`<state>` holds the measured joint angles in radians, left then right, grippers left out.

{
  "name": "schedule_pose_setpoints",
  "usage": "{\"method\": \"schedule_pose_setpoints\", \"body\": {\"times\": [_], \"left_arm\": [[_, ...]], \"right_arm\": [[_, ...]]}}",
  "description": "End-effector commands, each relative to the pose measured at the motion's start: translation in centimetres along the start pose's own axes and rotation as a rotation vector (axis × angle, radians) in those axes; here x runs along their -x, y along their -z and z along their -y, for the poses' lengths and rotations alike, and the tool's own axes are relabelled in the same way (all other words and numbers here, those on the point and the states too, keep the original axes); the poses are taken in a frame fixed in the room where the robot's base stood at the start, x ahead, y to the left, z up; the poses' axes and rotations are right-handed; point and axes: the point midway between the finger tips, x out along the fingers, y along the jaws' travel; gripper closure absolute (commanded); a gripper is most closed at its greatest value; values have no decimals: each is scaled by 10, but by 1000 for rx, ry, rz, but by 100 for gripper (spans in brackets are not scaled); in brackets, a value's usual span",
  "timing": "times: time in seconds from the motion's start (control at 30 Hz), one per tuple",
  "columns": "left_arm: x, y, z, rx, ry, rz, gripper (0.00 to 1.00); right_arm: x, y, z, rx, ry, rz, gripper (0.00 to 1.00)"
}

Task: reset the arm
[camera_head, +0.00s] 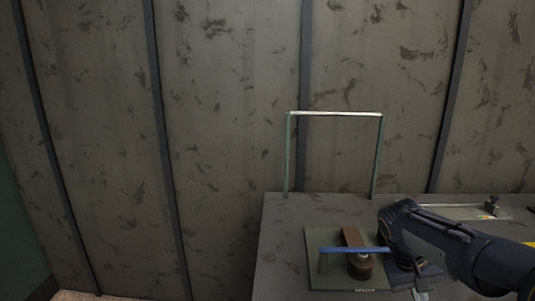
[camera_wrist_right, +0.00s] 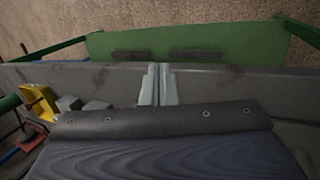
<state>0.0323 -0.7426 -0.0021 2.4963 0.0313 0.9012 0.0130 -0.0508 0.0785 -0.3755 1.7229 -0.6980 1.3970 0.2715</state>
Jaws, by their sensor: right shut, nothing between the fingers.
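My right arm comes in from the right in the head view. Its gripper (camera_head: 422,286) points down over the front part of the grey table, just right of a fixture plate. In the right wrist view the two pale fingers (camera_wrist_right: 158,84) are together with nothing between them. They hang in front of the grey table's edge (camera_wrist_right: 95,74). My left gripper is not in view.
The fixture plate (camera_head: 318,270) carries a blue bar (camera_head: 345,249) and a brown block (camera_head: 352,238). A thin upright frame (camera_head: 335,114) stands at the table's back. Another plate (camera_head: 455,212) lies right. The wrist view shows a yellow part (camera_wrist_right: 38,102) and green panel (camera_wrist_right: 215,45).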

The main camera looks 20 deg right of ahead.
Motion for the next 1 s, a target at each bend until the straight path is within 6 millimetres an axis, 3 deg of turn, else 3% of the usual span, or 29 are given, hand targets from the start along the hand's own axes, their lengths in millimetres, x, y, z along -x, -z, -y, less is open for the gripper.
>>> {"method": "schedule_pose_setpoints", "body": {"times": [0.03,0.1,0.2,0.4,0.77,0.83,1.0], "left_arm": [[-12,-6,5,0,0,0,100],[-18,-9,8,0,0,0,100],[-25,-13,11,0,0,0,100],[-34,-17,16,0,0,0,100],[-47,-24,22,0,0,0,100],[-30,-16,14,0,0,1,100],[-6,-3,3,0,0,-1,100]], "right_arm": [[-9,-22,25,33,129,-52,100],[-9,-50,60,81,290,-127,100],[-5,-83,99,128,459,-218,100],[-2,-130,148,173,652,-345,100],[-11,-185,202,193,834,-505,100],[9,-186,195,193,837,-505,100],[35,-188,184,194,835,-503,100]]}}
